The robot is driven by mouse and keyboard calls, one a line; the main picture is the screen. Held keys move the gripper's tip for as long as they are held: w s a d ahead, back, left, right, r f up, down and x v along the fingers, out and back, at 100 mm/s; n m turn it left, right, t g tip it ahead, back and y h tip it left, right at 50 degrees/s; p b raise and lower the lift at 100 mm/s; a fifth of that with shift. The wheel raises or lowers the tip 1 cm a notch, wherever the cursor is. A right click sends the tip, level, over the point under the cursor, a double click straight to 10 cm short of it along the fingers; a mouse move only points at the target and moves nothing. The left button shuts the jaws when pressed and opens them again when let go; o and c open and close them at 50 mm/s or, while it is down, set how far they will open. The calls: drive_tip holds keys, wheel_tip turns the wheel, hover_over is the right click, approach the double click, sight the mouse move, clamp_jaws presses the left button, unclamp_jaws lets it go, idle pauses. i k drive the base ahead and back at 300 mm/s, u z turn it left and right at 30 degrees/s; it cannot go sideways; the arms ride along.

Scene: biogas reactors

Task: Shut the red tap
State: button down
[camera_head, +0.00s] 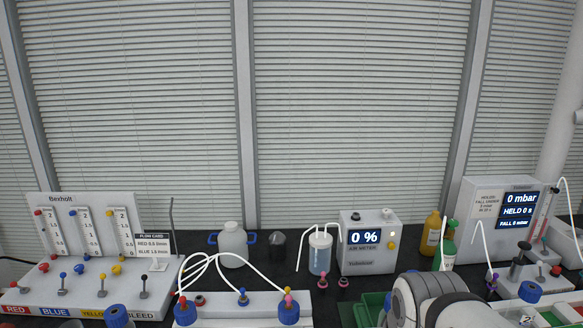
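The flow panel (90,220) stands at the far left. It carries three upright flow tubes with red, blue and yellow marks. Its front edge bears the labels RED, BLUE, YELLOW and BLEED. Above the RED label (15,309) stands a small lever with a red tip, the red tap (14,285). A round red knob (44,267) sits behind it, below the red tube. Whether the tap is open or shut is too small to tell. White and grey links of my arm show at the bottom right, far from the panel. My gripper is out of view.
Blue-capped bottles with white tubes (240,303) stand at the front middle. A gas meter reading 0 % (369,262) and a white jug (233,243) stand behind. A pressure box reading 0 mbar (480,225) is at the right. A green tray (374,305) lies beside my arm.

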sight(13, 284)
drive_tip(key=u, duration=1.85)
drive_tip(key=k, duration=0.65)
drive_tip(key=u, duration=0.9)
drive_tip(key=i, duration=3.25)
drive_tip(key=z, duration=0.95)
